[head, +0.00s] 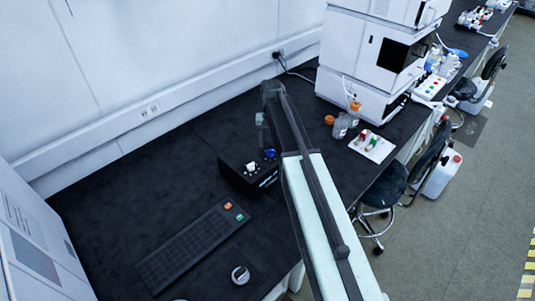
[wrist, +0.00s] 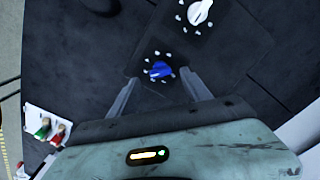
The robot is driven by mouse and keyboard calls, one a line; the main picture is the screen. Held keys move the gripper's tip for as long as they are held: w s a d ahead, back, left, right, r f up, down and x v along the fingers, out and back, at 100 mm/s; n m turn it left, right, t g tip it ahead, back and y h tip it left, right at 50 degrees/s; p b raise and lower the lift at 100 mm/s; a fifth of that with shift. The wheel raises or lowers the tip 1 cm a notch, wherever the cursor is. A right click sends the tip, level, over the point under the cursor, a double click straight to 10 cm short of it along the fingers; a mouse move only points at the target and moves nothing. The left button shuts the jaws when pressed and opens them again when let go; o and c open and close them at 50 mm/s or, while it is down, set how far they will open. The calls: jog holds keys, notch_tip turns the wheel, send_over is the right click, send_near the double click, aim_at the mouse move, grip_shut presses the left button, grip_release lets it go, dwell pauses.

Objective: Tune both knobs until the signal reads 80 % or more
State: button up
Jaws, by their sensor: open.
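A black control box (head: 238,178) stands on the dark bench, with a white knob (head: 251,168) and a blue knob (head: 270,153) on top. A small lit readout (head: 268,180) is on its front, too small to read. In the wrist view the blue knob (wrist: 159,70) lies between and just beyond my fingertips, and the white knob (wrist: 199,12) is farther off at the top. White marks ring both knobs. My gripper (wrist: 160,78) is open and empty, with a finger on either side of the blue knob; I cannot tell whether they touch it.
A dark keyboard-like panel (head: 190,248) with orange and green buttons and a round dial (head: 240,275) lie toward the front. The bench left of the box is clear.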

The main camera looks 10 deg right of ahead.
aim_at(271, 150)
notch_tip(271, 150, down, 4)
jog(key=shift+r+b, duration=0.2)
jog(key=shift+b, duration=0.9)
jog(key=shift+r, duration=0.15)
